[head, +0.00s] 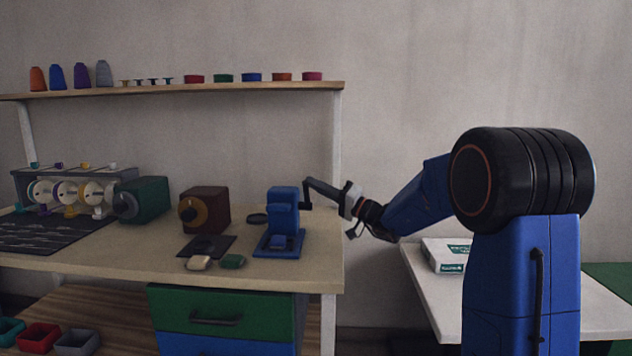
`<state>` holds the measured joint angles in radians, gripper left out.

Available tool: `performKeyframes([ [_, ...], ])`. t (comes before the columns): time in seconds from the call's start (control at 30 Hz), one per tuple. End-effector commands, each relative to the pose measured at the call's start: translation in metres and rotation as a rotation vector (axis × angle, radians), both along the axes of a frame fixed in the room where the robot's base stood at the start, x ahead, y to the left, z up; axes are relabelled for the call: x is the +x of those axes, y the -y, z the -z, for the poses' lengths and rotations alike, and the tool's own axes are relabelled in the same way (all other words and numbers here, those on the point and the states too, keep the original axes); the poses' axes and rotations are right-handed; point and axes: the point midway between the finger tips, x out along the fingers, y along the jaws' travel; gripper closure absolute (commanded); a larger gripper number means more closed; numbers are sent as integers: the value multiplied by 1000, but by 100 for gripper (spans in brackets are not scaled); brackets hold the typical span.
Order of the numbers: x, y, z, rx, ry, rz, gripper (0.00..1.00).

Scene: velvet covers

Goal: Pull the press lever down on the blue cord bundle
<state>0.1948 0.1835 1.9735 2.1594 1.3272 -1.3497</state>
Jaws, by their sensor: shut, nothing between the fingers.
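A blue press (283,212) stands on its blue base (290,252) near the right end of the wooden workbench (130,255). A small blue piece (279,241), perhaps the cord bundle, sits low at the front of the press. A dark lever (306,194) shows at the right side of the press. My gripper (310,183) reaches in from the right, and its dark fingers are shut at the lever's top. Whether they touch the lever I cannot tell.
A maroon box with a dial (204,210) and a green machine (146,199) stand left of the press. Small cream (199,263) and green (232,261) pieces lie in front. A shelf (180,88) runs above. A white table (425,292) stands right, beyond a gap.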

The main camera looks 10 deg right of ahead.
Motion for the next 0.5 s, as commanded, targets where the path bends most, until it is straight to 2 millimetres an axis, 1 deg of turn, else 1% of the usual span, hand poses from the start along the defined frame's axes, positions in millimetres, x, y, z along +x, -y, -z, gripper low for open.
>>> performKeyframes([
  [0.03, -3, -1, 5, -12, 36, -1, 100],
  [0.33, -24, -8, 25, -98, 301, -1, 100],
  [0.5, -33, -11, 37, -96, 293, -1, 100],
])
